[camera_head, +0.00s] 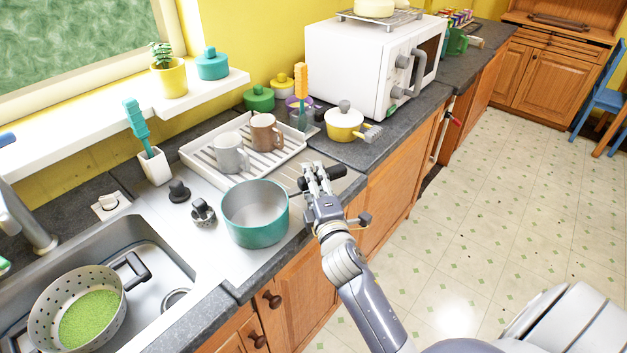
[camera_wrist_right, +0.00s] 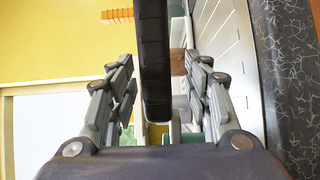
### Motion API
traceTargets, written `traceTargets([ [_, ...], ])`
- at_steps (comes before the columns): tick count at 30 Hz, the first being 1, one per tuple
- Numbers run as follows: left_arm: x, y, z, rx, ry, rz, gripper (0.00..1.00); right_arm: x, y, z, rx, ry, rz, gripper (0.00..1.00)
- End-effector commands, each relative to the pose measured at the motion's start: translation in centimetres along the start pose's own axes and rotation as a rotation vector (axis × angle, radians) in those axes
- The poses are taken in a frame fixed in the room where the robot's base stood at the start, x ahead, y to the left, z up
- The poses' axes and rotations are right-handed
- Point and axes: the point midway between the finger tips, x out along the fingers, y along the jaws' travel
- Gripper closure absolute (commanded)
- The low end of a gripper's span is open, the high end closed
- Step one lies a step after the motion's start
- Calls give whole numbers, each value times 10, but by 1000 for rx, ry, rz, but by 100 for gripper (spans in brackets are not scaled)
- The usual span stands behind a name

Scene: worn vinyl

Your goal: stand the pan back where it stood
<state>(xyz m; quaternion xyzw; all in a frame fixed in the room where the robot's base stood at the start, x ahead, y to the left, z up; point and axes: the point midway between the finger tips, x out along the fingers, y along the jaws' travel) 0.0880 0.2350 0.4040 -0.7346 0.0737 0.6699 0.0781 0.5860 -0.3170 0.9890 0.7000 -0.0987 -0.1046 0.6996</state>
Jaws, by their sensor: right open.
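The teal pan (camera_head: 256,222) with a grey inside stands upright on the steel drainboard (camera_head: 200,250) by the counter's front edge. Its black handle (camera_head: 333,173) points right. My right gripper (camera_head: 316,176) is at the handle, with fingers to either side of it. In the right wrist view the handle (camera_wrist_right: 154,50) runs between the two open fingers (camera_wrist_right: 160,105), with gaps on both sides. My left gripper is not in view.
A dish rack (camera_head: 190,155) with a grey mug (camera_head: 231,155) and a brown mug (camera_head: 265,133) is behind the pan. A yellow lidded pot (camera_head: 343,125) stands near the microwave (camera_head: 350,65). The sink (camera_head: 150,255) holds a colander (camera_head: 50,310).

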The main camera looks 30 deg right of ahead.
Motion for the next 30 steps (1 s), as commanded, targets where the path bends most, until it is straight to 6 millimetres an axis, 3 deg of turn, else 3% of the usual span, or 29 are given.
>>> traceTargets([
  [11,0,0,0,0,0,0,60,-2,2,0,3,1,4,54],
  [30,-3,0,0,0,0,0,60,-27,2,0,4,1,4,54],
])
